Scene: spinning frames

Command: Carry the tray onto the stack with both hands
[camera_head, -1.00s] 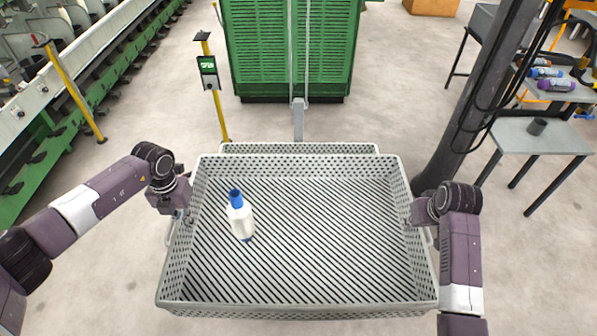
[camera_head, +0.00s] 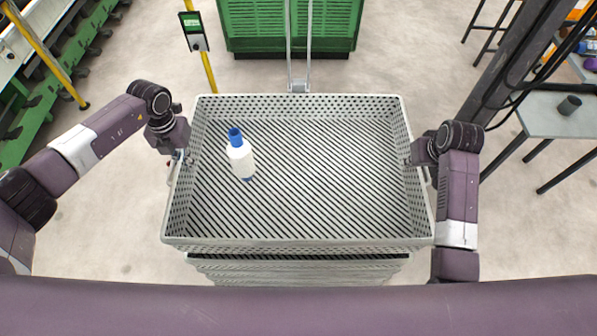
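The grey perforated tray (camera_head: 300,243) fills the middle of the head view, roughly level, with a striped floor. The stack of similar grey trays (camera_head: 300,270) shows below the tray's near edge. Most of the stack is hidden, and I cannot tell whether the tray touches it.
A green cabinet (camera_head: 258,30) stands beyond the tray. A yellow post with a green-screened box (camera_head: 194,32) is at the back left. A dark column (camera_head: 505,70) and a grey table with a dark cup (camera_head: 560,115) are at the right. Open floor lies on both sides.

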